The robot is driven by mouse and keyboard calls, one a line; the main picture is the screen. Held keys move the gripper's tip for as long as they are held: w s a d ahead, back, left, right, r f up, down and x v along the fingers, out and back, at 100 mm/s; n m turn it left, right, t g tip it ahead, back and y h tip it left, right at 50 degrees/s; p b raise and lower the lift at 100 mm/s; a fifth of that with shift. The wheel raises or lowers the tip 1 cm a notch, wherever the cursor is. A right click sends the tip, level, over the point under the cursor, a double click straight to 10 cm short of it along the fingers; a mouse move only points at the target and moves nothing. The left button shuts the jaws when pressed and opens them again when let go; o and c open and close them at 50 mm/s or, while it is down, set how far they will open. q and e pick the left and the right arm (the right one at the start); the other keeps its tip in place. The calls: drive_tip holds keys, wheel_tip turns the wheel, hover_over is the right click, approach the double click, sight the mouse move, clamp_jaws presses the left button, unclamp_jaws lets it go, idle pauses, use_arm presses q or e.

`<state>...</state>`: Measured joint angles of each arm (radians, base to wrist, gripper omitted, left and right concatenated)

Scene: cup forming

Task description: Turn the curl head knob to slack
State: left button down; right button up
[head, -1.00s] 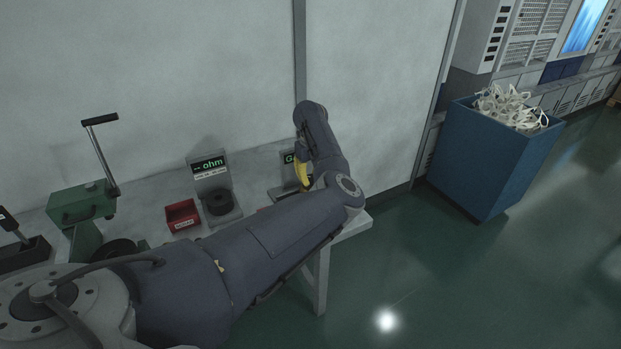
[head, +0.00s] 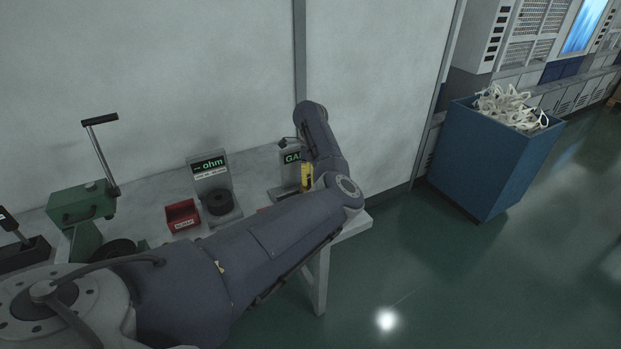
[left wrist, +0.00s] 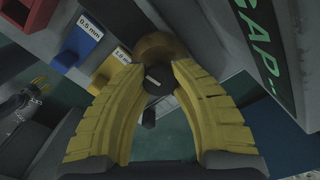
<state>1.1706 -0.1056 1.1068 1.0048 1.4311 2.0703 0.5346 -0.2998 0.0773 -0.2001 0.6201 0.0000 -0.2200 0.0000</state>
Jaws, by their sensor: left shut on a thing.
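The curl head knob (left wrist: 157,81) is small, round and dark with a white pointer mark, in the middle of the left wrist view. Behind it is a round brown-brass part (left wrist: 160,47). My left gripper (left wrist: 160,84) is shut on the knob, its yellow fingers on both sides. In the head view, the left gripper (head: 307,177) shows as a yellow finger beside the gap display (head: 291,158), partly hidden by my arm. The knob is hidden there. What looks like my right gripper (left wrist: 36,88) is small and dim at the left wrist view's left edge; its jaws are unclear.
A blue block marked 0.5 mm (left wrist: 82,43) and a yellow block (left wrist: 114,68) are near the fingers. On the bench are an ohm display (head: 209,165), a red bin (head: 182,215) and a green lever press (head: 82,203). A blue crate (head: 490,165) stands right on open floor.

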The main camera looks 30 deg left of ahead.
use_arm(q)
drive_tip(key=n, duration=0.5)
drive_tip(key=shift+n, duration=2.4)
drive_tip(key=c, duration=0.9)
unclamp_jaws()
drive_tip(key=shift+c, duration=0.2)
wheel_tip(320, 180, up, 12)
